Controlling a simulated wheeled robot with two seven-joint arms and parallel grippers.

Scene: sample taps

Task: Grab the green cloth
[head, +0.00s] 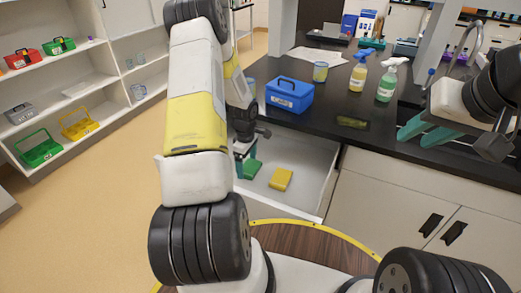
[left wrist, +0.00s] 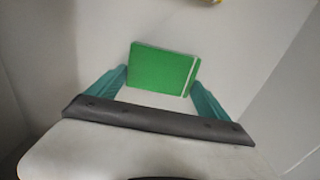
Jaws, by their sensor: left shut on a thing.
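The green cloth (head: 252,169) is a flat green block inside the open white drawer (head: 312,150). In the left wrist view the green cloth (left wrist: 163,68) lies between the teal fingers of my left gripper (left wrist: 160,78), one at each side. My left gripper (head: 244,158) reaches down into the drawer and is shut on the cloth. In the head view, my arm partly hides the cloth. My right gripper (head: 419,138) is over the counter at the right, its teal fingers apart and empty.
A yellow cloth (head: 281,179) lies in the drawer, right of the green one. On the dark counter (head: 335,105) above stand a blue box (head: 289,94), a cup (head: 320,72) and two spray bottles (head: 358,76) (head: 386,84). The drawer's right part is clear.

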